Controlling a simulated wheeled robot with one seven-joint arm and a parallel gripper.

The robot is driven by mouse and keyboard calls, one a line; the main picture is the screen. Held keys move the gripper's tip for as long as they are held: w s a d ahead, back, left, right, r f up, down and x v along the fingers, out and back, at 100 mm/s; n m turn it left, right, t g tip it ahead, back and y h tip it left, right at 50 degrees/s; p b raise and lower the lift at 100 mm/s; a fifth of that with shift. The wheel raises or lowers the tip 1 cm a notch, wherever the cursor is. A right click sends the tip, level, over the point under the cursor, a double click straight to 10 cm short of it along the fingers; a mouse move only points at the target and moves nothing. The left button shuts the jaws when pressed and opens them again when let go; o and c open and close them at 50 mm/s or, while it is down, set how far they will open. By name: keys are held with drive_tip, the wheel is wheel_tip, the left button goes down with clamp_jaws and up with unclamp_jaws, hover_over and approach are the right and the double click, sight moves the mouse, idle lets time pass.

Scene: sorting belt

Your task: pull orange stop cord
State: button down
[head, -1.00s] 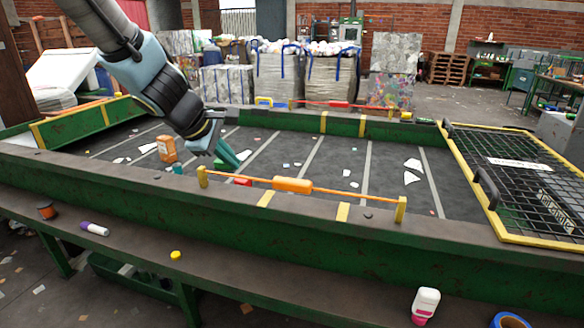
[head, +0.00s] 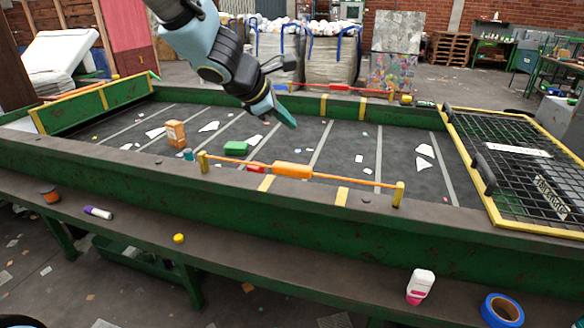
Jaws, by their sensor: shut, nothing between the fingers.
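The orange stop cord (head: 345,181) runs between two yellow posts along the near edge of the belt, with a thicker orange handle (head: 292,170) towards its left part. It looks straight and taut. My gripper (head: 290,118) is shut and empty, up and behind the handle, over the dark belt. It is apart from the cord. A second cord, red-orange with a red handle (head: 343,87), runs along the far side of the belt.
An orange carton (head: 176,134), a green block (head: 236,148), a red item (head: 256,168) and white scraps lie on the belt (head: 330,150). A yellow-framed mesh cover (head: 520,165) is at right. A white bottle (head: 420,286) and blue tape (head: 502,309) sit on the front ledge.

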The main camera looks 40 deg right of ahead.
sight(288, 167)
wheel_tip(288, 167, down, 8)
drive_tip(key=b, duration=0.7)
drive_tip(key=shift+f, duration=0.1)
drive_tip(key=shift+b, duration=0.3)
idle(1.3)
drive_tip(key=shift+f+b, duration=0.4)
drive_tip(key=shift+f, duration=0.05)
drive_tip(key=shift+f+b, duration=1.65)
drive_tip(key=shift+b, duration=0.1)
idle(1.4)
drive_tip(key=shift+r, duration=0.15)
drive_tip(key=shift+r+p, duration=1.9)
drive_tip(key=shift+r, duration=0.05)
